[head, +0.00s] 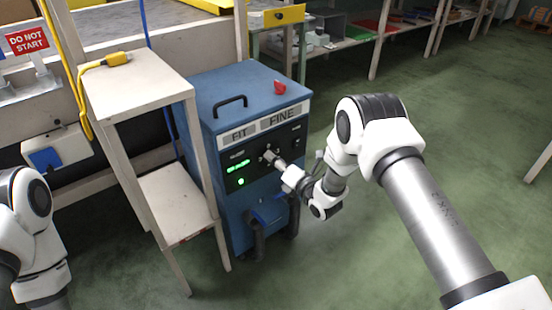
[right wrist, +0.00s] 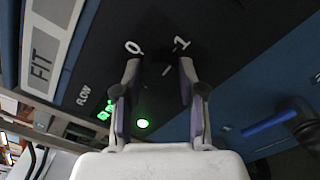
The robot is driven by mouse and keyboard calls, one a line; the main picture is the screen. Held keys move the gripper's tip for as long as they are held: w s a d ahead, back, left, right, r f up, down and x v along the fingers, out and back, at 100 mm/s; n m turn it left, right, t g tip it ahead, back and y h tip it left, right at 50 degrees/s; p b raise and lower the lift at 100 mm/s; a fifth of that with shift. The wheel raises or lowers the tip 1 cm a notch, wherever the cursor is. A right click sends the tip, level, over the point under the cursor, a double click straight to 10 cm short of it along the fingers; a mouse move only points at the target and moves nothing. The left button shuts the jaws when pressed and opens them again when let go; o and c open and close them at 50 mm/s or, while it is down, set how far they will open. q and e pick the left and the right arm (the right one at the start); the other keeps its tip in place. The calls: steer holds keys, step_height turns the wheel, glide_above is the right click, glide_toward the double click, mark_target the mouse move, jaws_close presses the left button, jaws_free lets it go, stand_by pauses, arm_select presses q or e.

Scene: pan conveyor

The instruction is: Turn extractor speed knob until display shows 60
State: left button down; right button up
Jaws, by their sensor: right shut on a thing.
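The blue extractor cabinet (head: 224,92) has a black front panel with a green lit display (head: 238,166). The digits are too small to read. My right gripper (head: 270,155) is at this panel, to the right of the display. In the right wrist view my right gripper (right wrist: 157,88) has its two fingers on either side of a dark knob (right wrist: 160,72), shut on it. The knob is hard to tell from the black panel. White marks 0 and 1 show just beyond the fingertips. There the green digits (right wrist: 104,112) are partly hidden by a finger. My left gripper is out of view.
A red object (head: 279,87) and a black handle are on the cabinet top. A pale shelf stand (head: 140,82) with a yellow plug stands close to its left. Dark hoses (head: 259,235) hang at its front.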

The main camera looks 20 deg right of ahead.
steer(key=shift+n, duration=0.5)
steer(key=o, duration=1.1)
steer(key=shift+o, duration=0.2)
steer(key=v, duration=1.2)
steer(key=shift+a, duration=0.1)
